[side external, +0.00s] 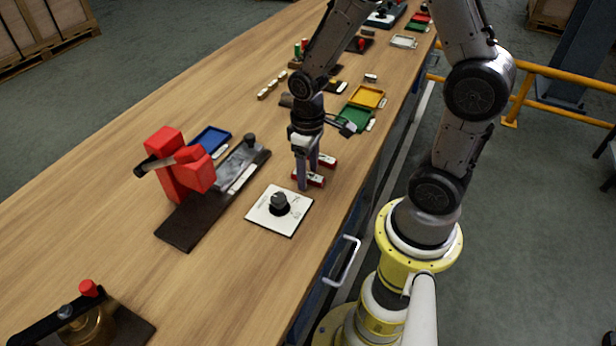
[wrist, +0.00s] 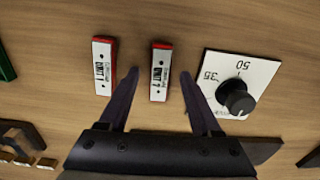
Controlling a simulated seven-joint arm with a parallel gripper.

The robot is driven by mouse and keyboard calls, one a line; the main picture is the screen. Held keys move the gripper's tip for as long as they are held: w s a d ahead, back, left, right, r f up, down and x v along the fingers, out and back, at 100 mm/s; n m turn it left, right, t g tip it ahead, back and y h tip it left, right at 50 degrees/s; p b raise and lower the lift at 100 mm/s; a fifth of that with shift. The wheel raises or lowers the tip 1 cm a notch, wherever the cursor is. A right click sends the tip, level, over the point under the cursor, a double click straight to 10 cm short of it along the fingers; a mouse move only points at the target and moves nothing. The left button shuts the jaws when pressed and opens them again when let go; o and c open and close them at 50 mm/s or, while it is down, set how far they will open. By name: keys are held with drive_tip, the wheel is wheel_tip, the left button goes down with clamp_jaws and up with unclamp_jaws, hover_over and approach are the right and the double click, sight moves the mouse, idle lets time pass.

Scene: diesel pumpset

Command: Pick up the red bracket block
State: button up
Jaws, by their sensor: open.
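Two small red blocks with white label faces lie on the wooden bench. I cannot tell which, if either, is the red bracket block. One red block (wrist: 160,72) lies between my fingertips in the wrist view, with a gap on each side; it shows beside my fingers in the side view (side external: 317,181). The other red block (wrist: 104,67) lies left of my left finger, and farther along the bench in the side view (side external: 328,161). My gripper (wrist: 159,76) is open and points down at the bench, low over the nearer block (side external: 307,177).
A white dial plate (side external: 262,218) with a black knob (side external: 279,203) lies close to my gripper. A large red assembly (side external: 180,165) stands on a dark base (side external: 185,232) to the left. Green (side external: 352,119) and yellow (side external: 367,97) trays lie behind.

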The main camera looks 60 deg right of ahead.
sight(308, 175)
drive_tip(key=shift+f, duration=0.1)
drive_tip(key=shift+c, duration=0.2)
clamp_jaws()
idle(0.4)
drive_tip(key=shift+r, duration=0.6)
wheel_tip(308, 175, up, 2)
drive_tip(key=shift+r, duration=0.2)
drive_tip(key=s+a+r, duration=0.2)
drive_tip(key=s+r, duration=0.7)
drive_tip(key=s, duration=0.5)
drive_tip(key=shift+r, duration=0.2)
